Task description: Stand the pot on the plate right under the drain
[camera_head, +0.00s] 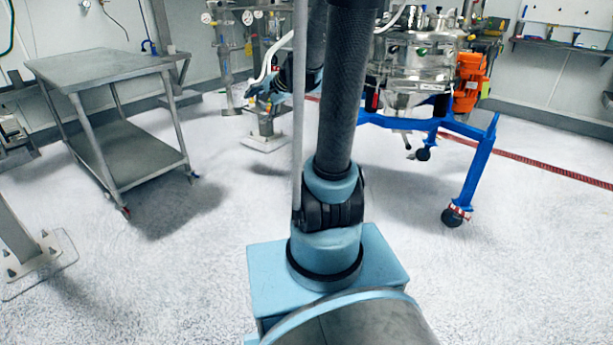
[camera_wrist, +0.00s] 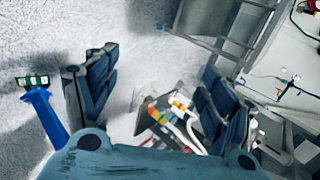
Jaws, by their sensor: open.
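My gripper (camera_wrist: 160,72) is open in the wrist view, its dark blue padded fingers wide apart with pale floor between them. In the head view my own arm hides much of the middle. A shiny steel sifter vessel (camera_head: 412,62) stands on a blue wheeled frame (camera_head: 440,124) right of my arm. A short pipe, perhaps the drain (camera_head: 407,141), hangs under it. A pale plate (camera_head: 264,144) lies on the floor left of my arm, with a metal foot on it. I cannot make out the pot for sure in either view.
A two-level steel trolley (camera_head: 100,70) stands at the left. An orange motor (camera_head: 470,82) sits on the sifter's right side. A blue leg with a caster (camera_head: 463,195) stands at the right. The floor (camera_head: 530,270) at front right is clear.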

